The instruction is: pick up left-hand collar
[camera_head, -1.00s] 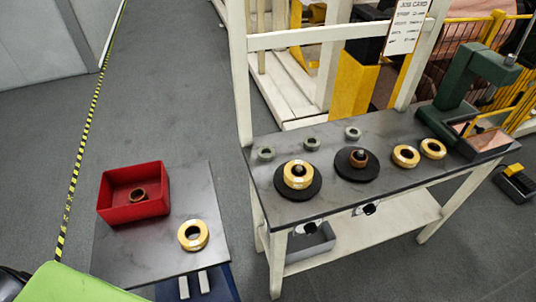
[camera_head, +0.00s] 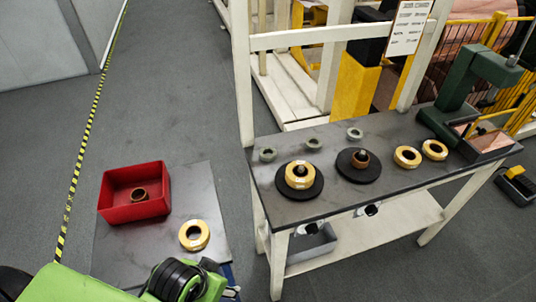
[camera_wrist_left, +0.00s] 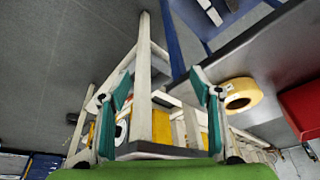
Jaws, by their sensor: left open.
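Several gold collars are in the head view. Two lie loose side by side at the bench's right, a left one (camera_head: 407,156) and a right one (camera_head: 434,150). Another gold collar (camera_head: 299,176) sits on the left black disc, around a post. A fourth gold collar (camera_head: 194,235) lies on the low grey table, right of the red bin; it also shows in the left wrist view (camera_wrist_left: 240,94), right of the fingers. My left gripper (camera_wrist_left: 160,84) is open and empty, its teal fingers apart from the collar. My right gripper is not in view.
The bench (camera_head: 335,199) also carries several small grey-green rings, a right black disc (camera_head: 353,166) with a copper-coloured ring and post, and a green press (camera_head: 455,105). Bare tabletop surrounds the low-table collar.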

